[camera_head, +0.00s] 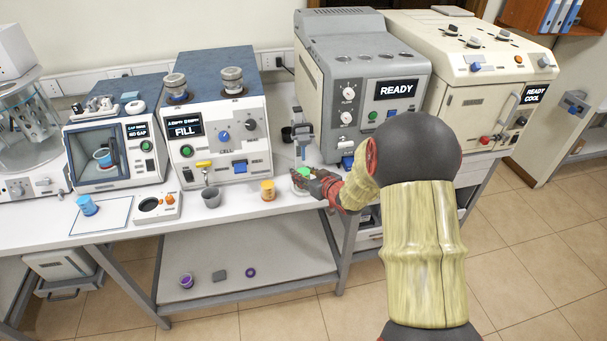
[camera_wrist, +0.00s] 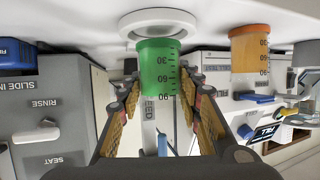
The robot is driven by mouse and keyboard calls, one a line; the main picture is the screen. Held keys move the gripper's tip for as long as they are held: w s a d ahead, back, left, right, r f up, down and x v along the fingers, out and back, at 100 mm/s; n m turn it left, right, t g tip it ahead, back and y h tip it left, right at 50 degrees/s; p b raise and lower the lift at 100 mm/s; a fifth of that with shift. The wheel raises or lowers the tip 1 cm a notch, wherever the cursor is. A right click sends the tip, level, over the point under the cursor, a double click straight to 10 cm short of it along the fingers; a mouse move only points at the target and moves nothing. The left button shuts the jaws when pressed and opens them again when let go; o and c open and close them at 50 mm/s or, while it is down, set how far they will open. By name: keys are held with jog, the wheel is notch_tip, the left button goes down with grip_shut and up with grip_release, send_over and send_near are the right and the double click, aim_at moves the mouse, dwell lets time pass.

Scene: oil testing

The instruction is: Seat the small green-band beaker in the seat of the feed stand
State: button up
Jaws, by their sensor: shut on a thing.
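The small green-band beaker (camera_wrist: 160,68) is between the fingers of my gripper (camera_wrist: 160,108) in the wrist view, with its scale marks facing the camera. One end of it meets or overlaps a round white ring seat (camera_wrist: 128,27); I cannot tell whether it touches the seat or hovers just short of it. The label FEED shows partly behind the beaker. In the head view my gripper (camera_head: 318,184) is shut on the beaker, whose green top (camera_head: 303,172) shows at the feed stand (camera_head: 300,128). My fingers and wrist partly hide the seat there.
An orange-band beaker (camera_head: 268,190) stands close left of my gripper, with a grey cup (camera_head: 211,197) beyond it. The READY machine (camera_head: 365,85) stands close behind on the right. The FILL machine (camera_head: 220,125) is at the left. The bench front edge is near.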

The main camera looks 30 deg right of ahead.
jog(key=shift+f, duration=0.1)
dwell(0.5)
jog(key=shift+f+b, duration=0.45)
jog(key=shift+f, duration=0.1)
jog(key=shift+f, duration=0.1)
jog(key=o, duration=1.3)
jog(key=v, duration=1.2)
jog(key=shift+d, duration=0.1)
